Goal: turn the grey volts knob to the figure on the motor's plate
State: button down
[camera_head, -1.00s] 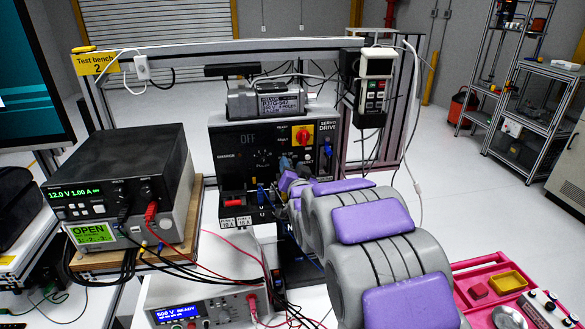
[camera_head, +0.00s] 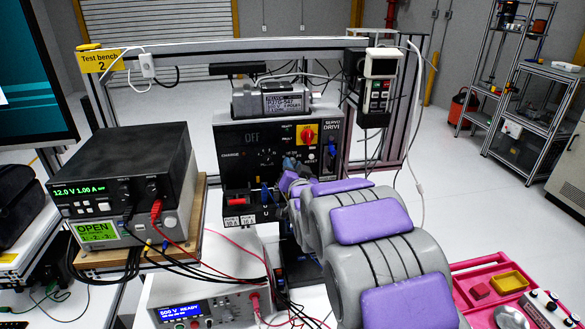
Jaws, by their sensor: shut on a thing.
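The motor (camera_head: 272,100) lies on top of the black servo drive box (camera_head: 230,143). Its pale plate (camera_head: 286,103) has small dark print that I cannot read surely. My gripper (camera_head: 290,165) is at the front panel of the drive, right of a dark dial (camera_head: 267,156). Its fingers are small in view and partly behind my purple and grey arm. It is shut at the panel, on what appears to be the grey volts knob. The knob is hidden by the fingers, so its setting cannot be read.
A power supply (camera_head: 120,165) showing 12.0 V 1.00 A stands at left. A white tester (camera_head: 200,290) reading 500 V is in front, with red and black leads nearby. A pendant (camera_head: 377,90) hangs at right. A pink tray (camera_head: 465,285) lies at lower right.

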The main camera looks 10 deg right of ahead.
jog(key=shift+n, duration=0.3)
jog(key=n+b, duration=0.1)
jog(key=n, duration=0.2)
jog(key=shift+d+n, duration=0.1)
jog(key=shift+n, duration=0.2)
jog(key=n+b, duration=0.1)
jog(key=n, duration=0.2)
jog(key=shift+n, duration=0.3)
jog(key=n+b, duration=0.2)
jog(key=n, duration=0.2)
jog(key=shift+n+b, duration=0.6)
jog(key=shift+n, duration=1.2)
jog(key=c, duration=0.9)
grip_release()
